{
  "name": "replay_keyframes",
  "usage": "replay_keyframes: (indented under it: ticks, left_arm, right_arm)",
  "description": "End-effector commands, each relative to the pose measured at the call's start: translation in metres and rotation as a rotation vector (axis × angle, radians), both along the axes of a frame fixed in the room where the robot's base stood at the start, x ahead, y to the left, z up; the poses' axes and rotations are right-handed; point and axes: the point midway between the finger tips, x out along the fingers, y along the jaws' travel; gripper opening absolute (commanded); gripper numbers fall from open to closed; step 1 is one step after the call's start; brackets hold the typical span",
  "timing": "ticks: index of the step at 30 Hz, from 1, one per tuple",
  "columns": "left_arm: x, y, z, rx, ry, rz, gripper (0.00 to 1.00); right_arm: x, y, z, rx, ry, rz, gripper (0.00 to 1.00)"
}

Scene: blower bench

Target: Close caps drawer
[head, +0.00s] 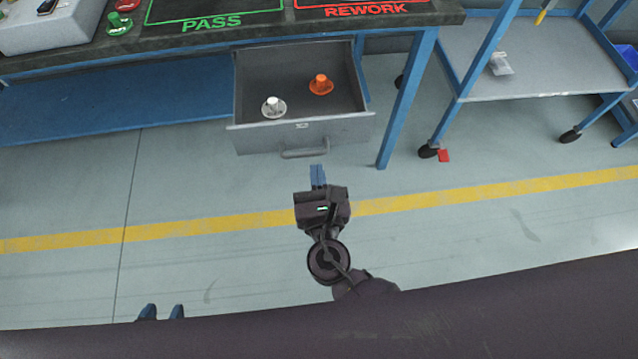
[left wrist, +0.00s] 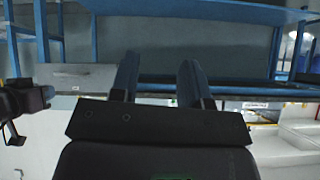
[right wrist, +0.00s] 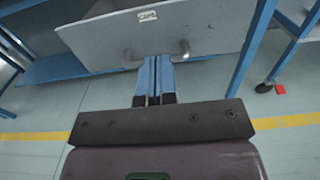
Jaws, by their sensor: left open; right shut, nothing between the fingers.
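The caps drawer (head: 335,134) is a grey drawer pulled out from under the bench. A white cap (head: 274,107) and an orange cap (head: 320,85) stand inside it. Its bar handle (head: 304,153) is on the front face. My right gripper (head: 317,173) is shut and empty, just in front of the handle and pointing at the drawer. In the right wrist view, the shut blue fingers (right wrist: 154,76) overlap the handle's middle; I cannot tell whether they touch it. My left gripper (head: 161,311) is open and empty, low at the left, away from the drawer; its fingers (left wrist: 157,80) show apart.
The bench top (head: 270,28) with PASS and REWORK areas is above the drawer. A blue bench leg (head: 405,100) stands just right of it. A grey-shelved cart (head: 540,65) is further right, with a red piece (head: 444,156) on the floor. The floor in front is clear.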

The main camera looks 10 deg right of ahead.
Motion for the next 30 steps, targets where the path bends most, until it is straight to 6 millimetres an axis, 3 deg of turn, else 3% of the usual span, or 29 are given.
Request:
replay_keyframes:
  ticks: [9, 15, 30]
  left_arm:
    - [0.0, -0.001, -0.001, 0.007, -0.003, -0.01, 0.43]
    - [0.001, -0.002, -0.003, 0.013, -0.003, -0.016, 0.43]
    - [0.006, -0.003, 0.0, 0.013, -0.014, -0.021, 0.43]
  right_arm:
    - [0.056, 0.0, -0.002, 0.003, 0.002, 0.0, 0.0]
    - [0.079, 0.0, -0.002, 0.002, 0.004, 0.001, 0.0]
    - [0.089, 0.0, -0.001, 0.0, 0.003, 0.0, 0.0]
